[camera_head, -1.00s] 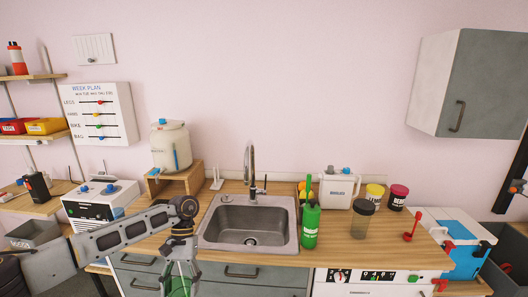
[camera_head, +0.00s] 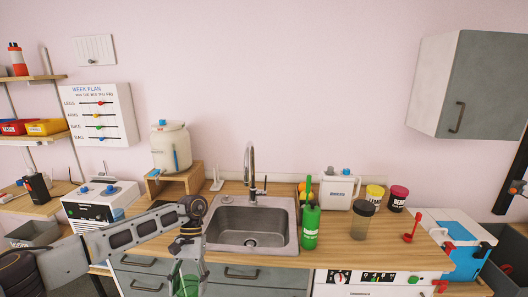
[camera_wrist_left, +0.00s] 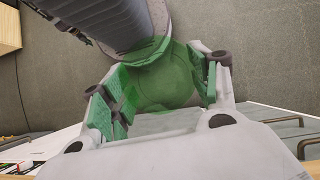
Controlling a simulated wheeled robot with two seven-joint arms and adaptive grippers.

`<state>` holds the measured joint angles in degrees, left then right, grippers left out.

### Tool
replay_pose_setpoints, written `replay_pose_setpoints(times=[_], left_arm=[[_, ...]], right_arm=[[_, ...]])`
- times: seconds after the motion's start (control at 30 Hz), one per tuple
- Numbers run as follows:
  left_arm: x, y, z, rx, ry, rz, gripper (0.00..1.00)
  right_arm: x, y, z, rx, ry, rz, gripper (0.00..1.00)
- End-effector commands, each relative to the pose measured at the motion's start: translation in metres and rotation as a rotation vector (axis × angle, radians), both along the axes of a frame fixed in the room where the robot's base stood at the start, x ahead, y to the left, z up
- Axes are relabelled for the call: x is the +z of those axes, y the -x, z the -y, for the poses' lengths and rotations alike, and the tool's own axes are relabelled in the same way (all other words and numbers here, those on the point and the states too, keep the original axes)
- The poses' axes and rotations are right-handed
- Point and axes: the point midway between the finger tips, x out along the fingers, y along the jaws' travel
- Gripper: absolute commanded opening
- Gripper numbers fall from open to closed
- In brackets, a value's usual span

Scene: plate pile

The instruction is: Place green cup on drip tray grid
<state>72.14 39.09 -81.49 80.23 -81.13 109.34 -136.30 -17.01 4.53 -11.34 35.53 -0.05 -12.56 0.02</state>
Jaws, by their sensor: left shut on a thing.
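My left gripper (camera_head: 188,262) is low in front of the counter, left of the sink, and is shut on a see-through green cup (camera_head: 187,286). In the left wrist view the green cup (camera_wrist_left: 165,82) sits between the two finger pads of the left gripper (camera_wrist_left: 160,88). In the head view the bottom of the picture cuts the cup off. I cannot make out a drip tray grid for certain in either view. My right gripper is not in view.
A sink (camera_head: 250,222) with a tall faucet (camera_head: 250,165) is right of my gripper. A cream dispenser (camera_head: 171,146) stands on a wooden stand (camera_head: 176,180) behind. A green bottle (camera_head: 311,227) and a dark-lidded cup (camera_head: 361,221) stand right of the sink.

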Motion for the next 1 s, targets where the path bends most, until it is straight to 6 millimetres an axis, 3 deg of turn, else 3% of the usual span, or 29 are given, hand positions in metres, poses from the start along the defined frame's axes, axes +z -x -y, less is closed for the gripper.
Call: replay_pose_setpoints(times=[0.2,0.4,1.0], left_arm=[[-0.047,0.011,0.0,-0.001,0.001,-0.004,0.38],[-0.074,0.018,0.0,-0.002,0.0,-0.002,0.38],[-0.078,0.019,0.0,-0.003,0.001,0.0,0.38]], right_arm=[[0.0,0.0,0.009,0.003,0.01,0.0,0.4],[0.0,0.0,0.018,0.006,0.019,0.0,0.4],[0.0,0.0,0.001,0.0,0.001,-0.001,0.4]])
